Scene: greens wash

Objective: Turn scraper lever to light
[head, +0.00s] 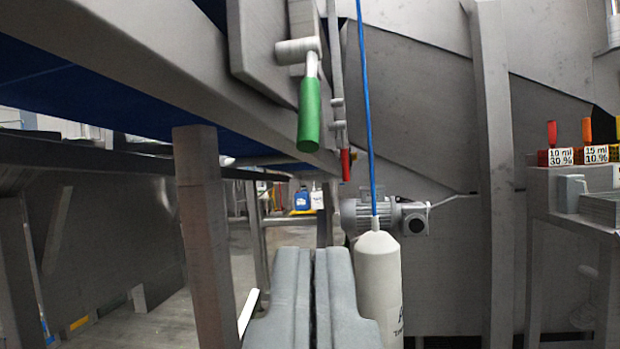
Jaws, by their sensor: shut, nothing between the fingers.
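A lever with a green grip (310,115) hangs down from a grey pivot on a steel plate (262,45) at the side of the conveyor frame. Its grip points downward, tilted slightly. No light or heavy marking for the lever is readable in this view. A second, thinner lever with a red grip (346,165) hangs just right of it and farther back. My gripper (318,260) is shut and empty at the bottom middle, below the green grip and apart from it.
A white cylinder (378,285) hangs on a blue cord (367,110) close to the right of my gripper. A motor (375,215) sits behind. A frame leg (205,230) stands at left. A bench at right carries labelled boxes (556,157).

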